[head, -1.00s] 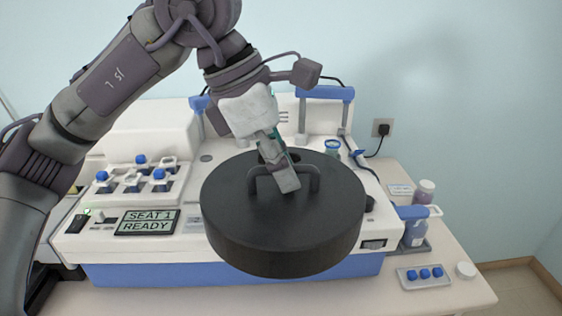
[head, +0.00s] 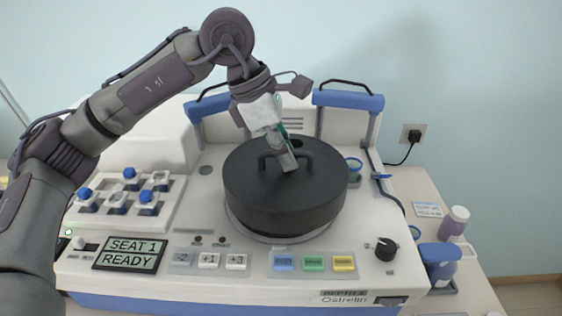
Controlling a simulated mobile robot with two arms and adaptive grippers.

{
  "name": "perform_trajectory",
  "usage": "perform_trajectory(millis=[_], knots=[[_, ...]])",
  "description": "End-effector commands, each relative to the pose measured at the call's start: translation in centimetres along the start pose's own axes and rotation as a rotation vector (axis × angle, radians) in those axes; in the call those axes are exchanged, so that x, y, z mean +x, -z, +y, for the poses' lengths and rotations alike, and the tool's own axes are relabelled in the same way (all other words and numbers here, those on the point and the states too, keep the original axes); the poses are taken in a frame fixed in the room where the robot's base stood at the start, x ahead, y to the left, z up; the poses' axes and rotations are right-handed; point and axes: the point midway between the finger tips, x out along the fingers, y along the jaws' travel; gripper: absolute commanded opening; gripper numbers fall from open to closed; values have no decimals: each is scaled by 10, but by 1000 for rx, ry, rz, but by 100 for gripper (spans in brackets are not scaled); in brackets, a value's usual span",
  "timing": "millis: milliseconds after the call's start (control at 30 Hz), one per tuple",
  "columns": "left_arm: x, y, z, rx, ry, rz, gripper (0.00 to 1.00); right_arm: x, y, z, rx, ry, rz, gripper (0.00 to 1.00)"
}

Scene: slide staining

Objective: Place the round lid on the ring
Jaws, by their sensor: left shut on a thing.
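The round lid (head: 285,205) is a thick black disc with a handle on top, near the middle of the head view. My left gripper (head: 290,166) is shut on the lid's handle from above. The ring (head: 236,222) shows only as a pale curved edge below the lid; the lid covers the rest. The lid looks level and over the ring, but I cannot tell whether it touches it. My right gripper is not in view.
The white machine (head: 200,245) has a display (head: 130,255), coloured buttons (head: 314,263) and a black knob (head: 386,249) in front. Blue-handled posts (head: 348,100) stand behind the lid. Bottles (head: 453,223) stand at the right. A vial rack (head: 120,200) is at the left.

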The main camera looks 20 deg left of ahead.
Motion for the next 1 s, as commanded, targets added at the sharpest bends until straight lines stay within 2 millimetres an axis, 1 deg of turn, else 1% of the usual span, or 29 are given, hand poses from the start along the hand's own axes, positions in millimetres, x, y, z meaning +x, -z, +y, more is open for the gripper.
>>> perform_trajectory(millis=[33, 133, 233, 333, 500, 567, 733, 900, 933, 1000], knots=[[0, 5, 8, -5, 0, 1, 0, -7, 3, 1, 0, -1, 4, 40], [6, 11, 20, -2, 0, -1, 0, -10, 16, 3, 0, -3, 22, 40], [10, 15, 25, 0, -1, -1, 0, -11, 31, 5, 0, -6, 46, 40], [19, 20, 26, 0, 1, 1, 0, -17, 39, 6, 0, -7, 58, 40], [41, 28, 25, 1, 1, 0, 0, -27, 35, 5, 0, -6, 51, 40], [46, 30, 25, 1, -1, 0, 0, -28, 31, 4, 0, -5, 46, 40], [48, 31, 26, 1, -3, -2, 0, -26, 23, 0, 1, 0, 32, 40], [51, 32, 26, 2, -2, -1, 0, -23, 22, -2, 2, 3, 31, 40], [50, 32, 25, 1, -1, -1, 15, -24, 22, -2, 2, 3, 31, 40], [50, 31, 25, 1, -1, 0, 27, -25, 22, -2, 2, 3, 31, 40]])
